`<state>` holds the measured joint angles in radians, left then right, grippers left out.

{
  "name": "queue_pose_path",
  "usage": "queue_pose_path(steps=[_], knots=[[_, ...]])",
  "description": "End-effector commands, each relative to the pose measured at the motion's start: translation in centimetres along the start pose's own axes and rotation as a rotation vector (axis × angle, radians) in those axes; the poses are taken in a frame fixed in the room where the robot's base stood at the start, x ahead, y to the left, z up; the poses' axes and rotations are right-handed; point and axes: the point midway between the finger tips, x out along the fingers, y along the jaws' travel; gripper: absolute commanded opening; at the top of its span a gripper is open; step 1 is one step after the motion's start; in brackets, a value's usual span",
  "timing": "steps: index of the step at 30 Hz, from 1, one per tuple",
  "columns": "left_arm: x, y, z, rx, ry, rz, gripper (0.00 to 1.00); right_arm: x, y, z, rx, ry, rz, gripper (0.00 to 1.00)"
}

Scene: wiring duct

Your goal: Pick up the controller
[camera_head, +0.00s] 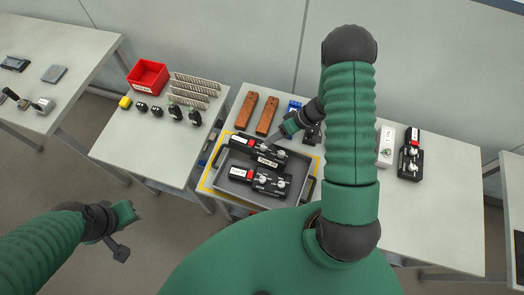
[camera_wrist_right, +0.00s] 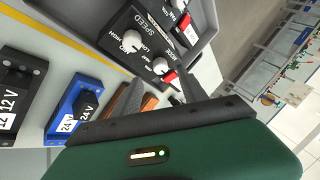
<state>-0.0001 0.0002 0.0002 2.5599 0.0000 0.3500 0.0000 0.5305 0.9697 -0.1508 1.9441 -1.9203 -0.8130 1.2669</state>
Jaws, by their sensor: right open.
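Black controllers with white knobs and red switches are in view. Two lie in the grey tray (camera_head: 215,178), an upper controller (camera_head: 250,150) and a lower controller (camera_head: 262,183). A third controller (camera_head: 410,158) stands at the right of the table. My right gripper (camera_head: 284,132) is open and empty, just behind the upper controller. The wrist view shows a controller (camera_wrist_right: 150,38) marked SPEED beyond the right fingertips (camera_wrist_right: 154,84); contact cannot be made out. My left gripper (camera_head: 122,238) hangs over the floor at lower left; its jaw opening is unclear.
Two brown blocks (camera_head: 247,110) and a blue 24 V block (camera_wrist_right: 72,108) lie near the tray. A black 12 V block (camera_wrist_right: 15,82) is beside the blue one. A white box (camera_head: 385,145) stands right of my arm. A red bin (camera_head: 148,76) is on the left table.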

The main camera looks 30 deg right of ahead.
Motion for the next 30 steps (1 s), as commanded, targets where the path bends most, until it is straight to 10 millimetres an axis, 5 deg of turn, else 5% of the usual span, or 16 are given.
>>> queue_pose_path(steps=[7,15,26,30], knots=[[-1.1,0.0,-0.3,0.000,0.000,0.000,0.36,4.1,0.0,0.1,0.002,-0.001,-0.002,0.50],[-1.1,0.0,-0.2,0.000,0.000,0.000,0.36,4.8,0.1,0.1,0.000,0.000,0.001,0.50],[-1.1,0.0,-0.2,0.000,0.000,0.000,0.36,4.8,0.1,0.1,0.000,0.000,0.001,0.03],[-1.1,0.0,-0.2,0.000,0.000,0.000,0.36,4.8,0.1,0.1,0.000,-0.001,0.001,0.00]])
